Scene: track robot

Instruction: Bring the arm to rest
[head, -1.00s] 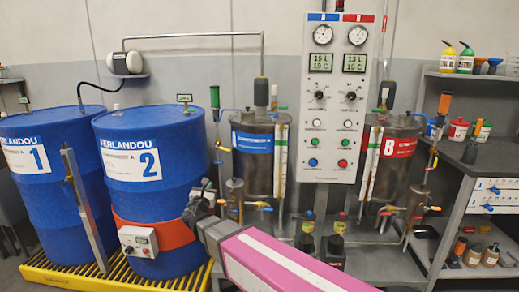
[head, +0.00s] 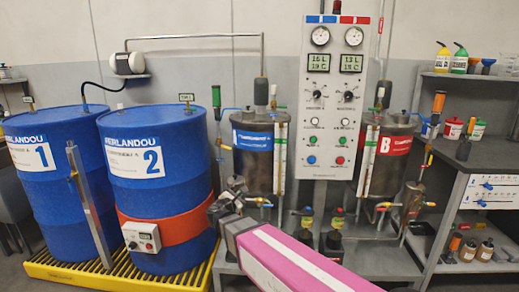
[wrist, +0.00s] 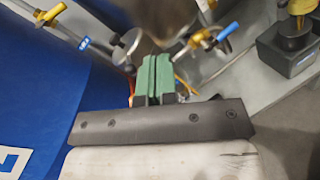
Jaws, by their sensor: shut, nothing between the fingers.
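My gripper shows in the wrist view (wrist: 155,77), its green fingers together with nothing between them. In the head view, my pink and white arm reaches in from the bottom right. Its dark end (head: 222,210) is in front of the lower part of the left tank, just right of blue drum 2 (head: 190,200). The fingers are hard to make out in the head view.
Drum 1 (head: 45,215) and drum 2 stand on a yellow grated pallet (head: 75,272). A metal tank with a blue label (head: 253,160) and one with a red label (head: 390,170) flank a control panel (head: 334,95). Shelves are at right.

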